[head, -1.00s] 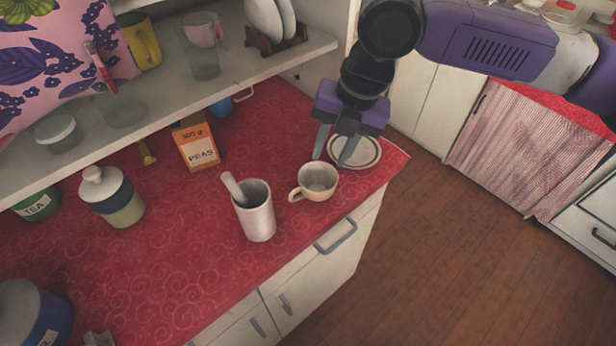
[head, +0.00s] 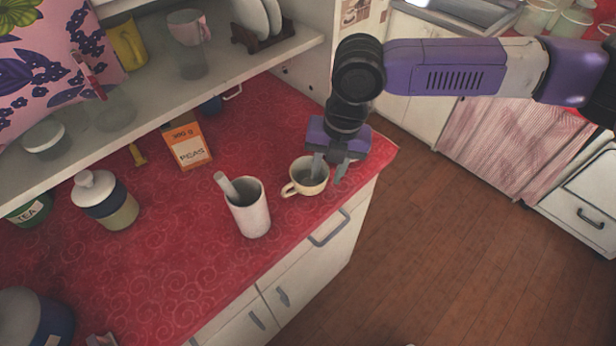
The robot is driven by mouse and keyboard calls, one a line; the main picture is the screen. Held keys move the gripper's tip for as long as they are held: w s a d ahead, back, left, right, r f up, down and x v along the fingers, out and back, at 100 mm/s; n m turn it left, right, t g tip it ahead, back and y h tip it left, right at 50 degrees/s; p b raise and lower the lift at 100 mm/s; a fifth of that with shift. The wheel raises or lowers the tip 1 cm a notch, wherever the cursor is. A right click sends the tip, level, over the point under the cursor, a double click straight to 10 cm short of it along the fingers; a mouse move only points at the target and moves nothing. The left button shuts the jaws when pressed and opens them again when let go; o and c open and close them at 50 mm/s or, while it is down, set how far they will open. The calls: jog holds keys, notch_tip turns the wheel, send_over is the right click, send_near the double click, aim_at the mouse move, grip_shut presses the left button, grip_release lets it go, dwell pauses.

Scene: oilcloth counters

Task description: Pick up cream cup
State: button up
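The cream cup (head: 299,187) stands upright on the red patterned counter, near its front right edge, with its handle toward the left. My gripper (head: 328,172) is above the cup's right side, pointing down. Its fingers are apart; one appears inside or over the cup's mouth and the other is to the right of the cup, outside the rim. Whether either finger touches the cup wall I cannot tell. The saucer is hidden behind my gripper.
A white pot with a pestle (head: 249,210) stands close to the cup's left. A peas box (head: 188,146) and a lidded jar (head: 105,200) stand farther left. A shelf (head: 220,72) overhangs the back. The counter's front middle is clear.

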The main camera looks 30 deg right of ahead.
grip_shut()
dwell(1.4)
